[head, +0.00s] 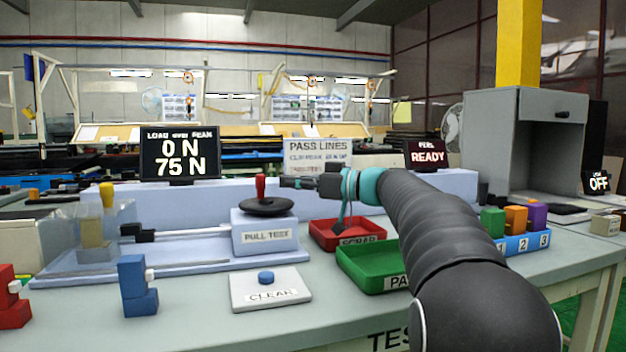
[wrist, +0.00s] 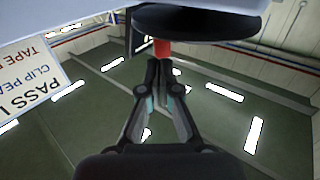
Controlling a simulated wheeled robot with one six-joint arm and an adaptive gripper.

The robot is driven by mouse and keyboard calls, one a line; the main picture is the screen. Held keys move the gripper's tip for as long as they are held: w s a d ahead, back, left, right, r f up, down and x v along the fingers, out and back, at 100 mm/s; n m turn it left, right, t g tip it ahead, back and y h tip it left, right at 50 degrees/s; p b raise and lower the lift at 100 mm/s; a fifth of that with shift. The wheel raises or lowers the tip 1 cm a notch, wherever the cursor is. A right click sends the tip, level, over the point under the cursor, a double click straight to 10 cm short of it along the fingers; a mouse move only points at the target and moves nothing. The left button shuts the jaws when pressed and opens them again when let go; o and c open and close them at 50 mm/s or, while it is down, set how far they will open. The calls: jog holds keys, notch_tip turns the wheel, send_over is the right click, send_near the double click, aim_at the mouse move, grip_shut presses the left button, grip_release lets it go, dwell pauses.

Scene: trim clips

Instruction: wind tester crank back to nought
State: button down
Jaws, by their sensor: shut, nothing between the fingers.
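The tester crank is a black disc (head: 266,207) with an upright red handle (head: 261,187), on top of the pale PULL TEST box (head: 265,236). My gripper (head: 286,182) is just right of the red handle at about its height, over the disc. In the wrist view, the shut fingers (wrist: 161,66) point at the red handle (wrist: 162,47), which shows right past their tips under the dark disc (wrist: 195,22). Whether they touch is unclear. The load display (head: 180,154) reads 0 N over 75 N.
A CLEAR pad with a blue button (head: 266,277) lies in front. A red SCRAP tray (head: 330,242) and a green tray (head: 365,272) stand right, beneath my arm. A blue clip (head: 133,275) and a red clip (head: 14,310) stand left. A sign (head: 318,155) is behind.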

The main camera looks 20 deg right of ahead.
aim_at(277, 199)
jog(key=shift+p+x, duration=0.3)
jog(key=shift+x, duration=1.45)
